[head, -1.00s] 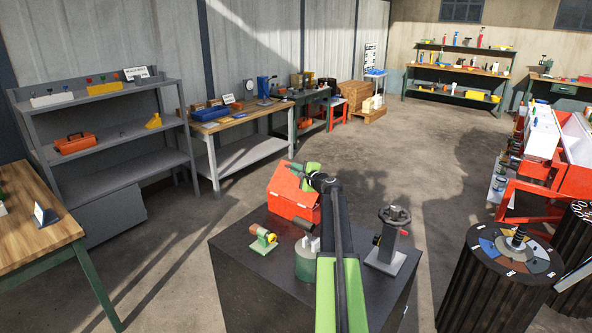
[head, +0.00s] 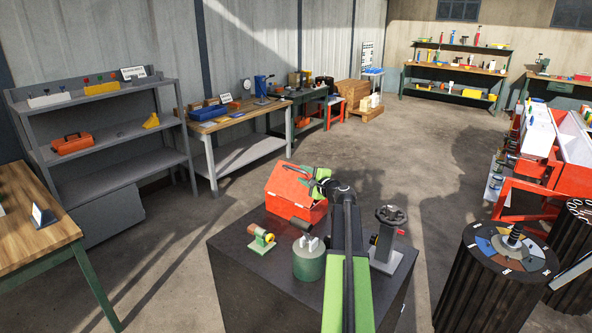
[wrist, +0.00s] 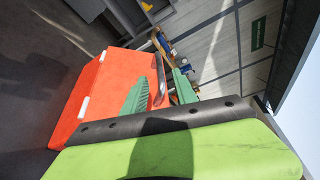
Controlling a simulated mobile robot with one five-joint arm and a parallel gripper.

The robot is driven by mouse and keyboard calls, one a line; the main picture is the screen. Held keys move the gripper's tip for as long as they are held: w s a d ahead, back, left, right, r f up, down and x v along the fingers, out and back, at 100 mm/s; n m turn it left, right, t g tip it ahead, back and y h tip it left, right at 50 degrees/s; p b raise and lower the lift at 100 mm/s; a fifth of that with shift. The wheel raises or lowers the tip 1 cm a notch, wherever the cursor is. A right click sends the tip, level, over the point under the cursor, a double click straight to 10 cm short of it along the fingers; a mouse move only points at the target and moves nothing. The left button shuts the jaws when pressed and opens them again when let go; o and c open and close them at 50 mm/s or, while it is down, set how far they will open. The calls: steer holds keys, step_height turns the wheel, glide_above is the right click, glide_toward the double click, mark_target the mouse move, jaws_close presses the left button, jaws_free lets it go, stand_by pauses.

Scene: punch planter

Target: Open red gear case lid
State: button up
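The red gear case (head: 300,211) sits on the dark pedestal (head: 255,285), with its sloping red lid (head: 285,187) facing me. In the wrist view the red lid (wrist: 125,75) fills the left middle, with a grey bar handle (wrist: 160,75) on it. My gripper (head: 311,180) is at the case's upper right side. In the wrist view the green fingers of my gripper (wrist: 164,85) stand apart, one on each side of the handle. Firm contact with the handle does not show. The case's inside is not clearly visible.
On the pedestal are an orange-and-green device (head: 261,239), a green cylinder (head: 308,262) and a grey stand with a handwheel (head: 389,235). A dark round drum (head: 478,290) stands at the right. Shelves (head: 115,158) and a workbench (head: 237,122) line the left wall.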

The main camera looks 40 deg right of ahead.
steer(key=v, duration=0.9)
steer(key=shift+p, duration=0.4)
steer(key=shift+s, duration=0.1)
steer(key=shift+c, duration=0.2)
